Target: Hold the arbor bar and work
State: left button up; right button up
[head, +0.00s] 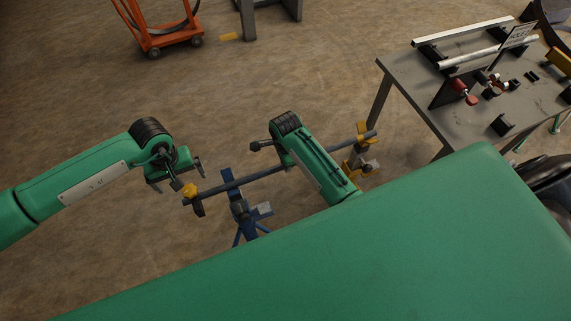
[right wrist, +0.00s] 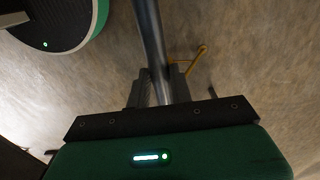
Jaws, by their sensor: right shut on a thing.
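The arbor bar (head: 262,174) is a long dark bar lying level and slantwise across the middle of the head view. A yellow piece (head: 190,190) sits at its left end. My right gripper (right wrist: 158,86) is shut on the bar, with a finger on each side of it in the right wrist view. In the head view my right arm passes over the bar and hides that hand. My left gripper (head: 177,178) is open and empty beside the left end, with its fingers spread wide. I cannot tell whether it touches the bar.
A blue stand (head: 240,210) is under the bar's left half and a yellow stand (head: 358,163) by its right end. A grey table (head: 425,92) with rails and small parts stands at right. An orange cart (head: 165,38) is at the back. Floor at the upper left is clear.

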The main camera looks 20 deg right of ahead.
jog(key=o, duration=0.7)
jog(key=shift+o, duration=0.6)
jog(key=o, duration=1.1)
